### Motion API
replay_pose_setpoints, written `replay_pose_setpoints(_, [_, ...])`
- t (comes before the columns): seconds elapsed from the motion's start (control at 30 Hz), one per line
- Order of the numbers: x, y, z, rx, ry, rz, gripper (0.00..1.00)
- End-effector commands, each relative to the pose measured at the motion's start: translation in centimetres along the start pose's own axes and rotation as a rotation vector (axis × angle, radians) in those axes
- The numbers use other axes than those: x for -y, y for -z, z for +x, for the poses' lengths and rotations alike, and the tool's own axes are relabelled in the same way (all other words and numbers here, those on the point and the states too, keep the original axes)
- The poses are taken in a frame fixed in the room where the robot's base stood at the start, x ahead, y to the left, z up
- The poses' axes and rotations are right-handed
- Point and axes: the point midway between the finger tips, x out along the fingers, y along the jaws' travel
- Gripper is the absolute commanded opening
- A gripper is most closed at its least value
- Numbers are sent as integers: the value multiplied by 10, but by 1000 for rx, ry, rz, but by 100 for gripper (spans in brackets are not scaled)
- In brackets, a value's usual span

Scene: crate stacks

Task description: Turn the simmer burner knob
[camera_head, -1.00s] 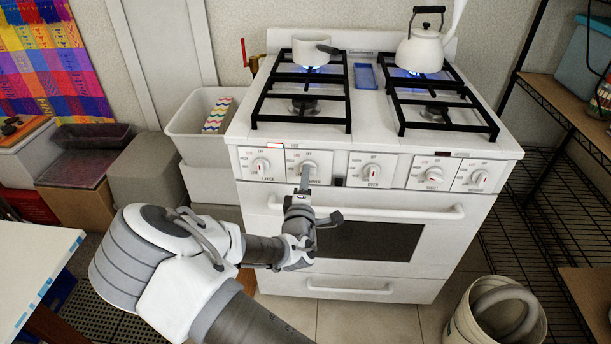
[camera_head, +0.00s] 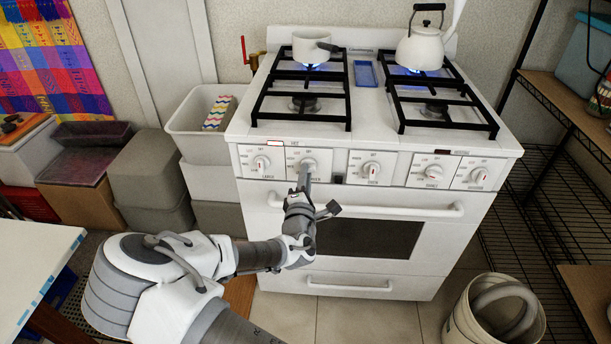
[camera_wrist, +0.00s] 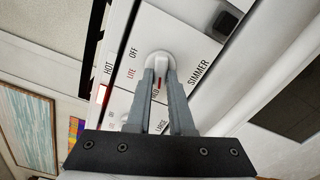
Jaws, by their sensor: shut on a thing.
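The simmer burner knob (camera_head: 309,164) is the second from the left on the stove's white front panel. In the wrist view the white knob (camera_wrist: 159,60) sits beside the printed word SIMMER, with OFF, HOT and LITE around it. My gripper (camera_head: 304,178) reaches up to the knob from below and in front. In the wrist view its two grey fingers (camera_wrist: 160,78) are shut on the knob's grip, one on each side. A red mark shows between the fingers. The fingers hide part of the knob and the dial printing.
The stove (camera_head: 440,165) has several other knobs in the same row and an oven handle (camera_head: 400,211) just below. A pot (camera_head: 312,47) and a kettle (camera_head: 424,48) stand over blue flames. Bins are at left, a wire shelf and bucket (camera_head: 490,310) at right.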

Motion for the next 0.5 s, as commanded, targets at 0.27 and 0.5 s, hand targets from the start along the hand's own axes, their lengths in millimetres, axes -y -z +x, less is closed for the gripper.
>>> replay_pose_setpoints(0.27, [0, 0, 0, -1, 1, 1, 38])
replay_pose_setpoints(0.5, [0, 0, 0, 0, 1, 1, 50])
